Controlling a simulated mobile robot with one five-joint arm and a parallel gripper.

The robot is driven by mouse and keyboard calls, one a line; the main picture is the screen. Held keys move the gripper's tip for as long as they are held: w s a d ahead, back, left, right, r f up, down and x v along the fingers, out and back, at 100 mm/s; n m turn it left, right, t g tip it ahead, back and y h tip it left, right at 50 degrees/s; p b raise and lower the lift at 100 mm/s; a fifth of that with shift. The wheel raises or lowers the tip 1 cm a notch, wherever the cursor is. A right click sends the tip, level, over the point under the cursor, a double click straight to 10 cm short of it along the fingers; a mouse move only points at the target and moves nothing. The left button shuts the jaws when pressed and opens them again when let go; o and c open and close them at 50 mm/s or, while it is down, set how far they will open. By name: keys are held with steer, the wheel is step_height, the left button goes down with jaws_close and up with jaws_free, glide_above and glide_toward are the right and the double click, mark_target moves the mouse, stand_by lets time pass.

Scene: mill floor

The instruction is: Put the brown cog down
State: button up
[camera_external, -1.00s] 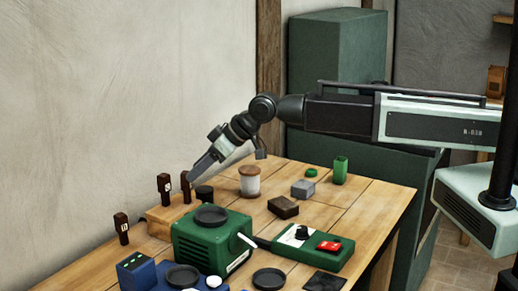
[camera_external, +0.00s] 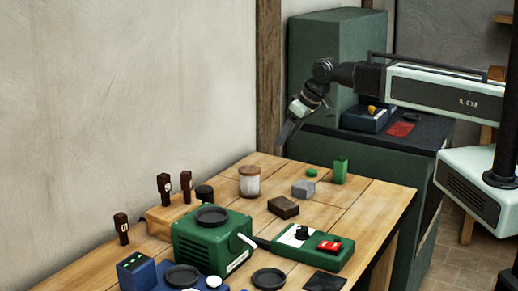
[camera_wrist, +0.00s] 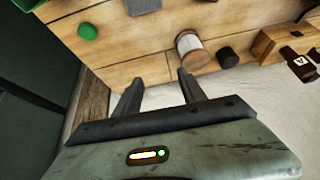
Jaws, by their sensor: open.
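My gripper (camera_external: 285,143) hangs past the far end of the wooden table, above and behind the spool. In the wrist view the two fingers (camera_wrist: 157,84) are apart with nothing between them. I cannot make out a brown cog in either view. A spool (camera_external: 249,182) with brown ends stands upright on the table; it also shows in the wrist view (camera_wrist: 192,49). A brown block (camera_external: 283,207) lies on the table to the right of the spool. A small black cylinder (camera_external: 204,193) stands left of the spool.
A green machine (camera_external: 212,240), a green control box (camera_external: 305,250) and a blue unit (camera_external: 136,271) crowd the near table. Several dark tagged posts (camera_external: 164,188) stand by the wall. A grey block (camera_external: 303,188) and green block (camera_external: 340,171) stand right. A dark cabinet (camera_external: 400,175) holds a blue box (camera_external: 366,118).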

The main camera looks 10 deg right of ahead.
steer(key=w+d+f+m+g+h, duration=0.1)
steer(key=w+d+m, duration=0.1)
steer(key=d, duration=0.9)
steer(key=w+d+f+m+h, duration=0.1)
steer(key=w+d+m+h, duration=0.15)
steer(key=d, duration=0.75)
steer(key=s+d+m+g, duration=0.1)
steer(key=s+d+m, duration=0.1)
steer(key=d, duration=1)
steer(key=s+d+f+m+g, duration=0.1)
steer(key=s+d+m+g, duration=0.1)
steer(key=d, duration=1)
steer(key=shift+s+d+h, duration=0.2)
steer(key=shift+d+h, duration=0.15)
steer(key=shift+d, duration=0.05)
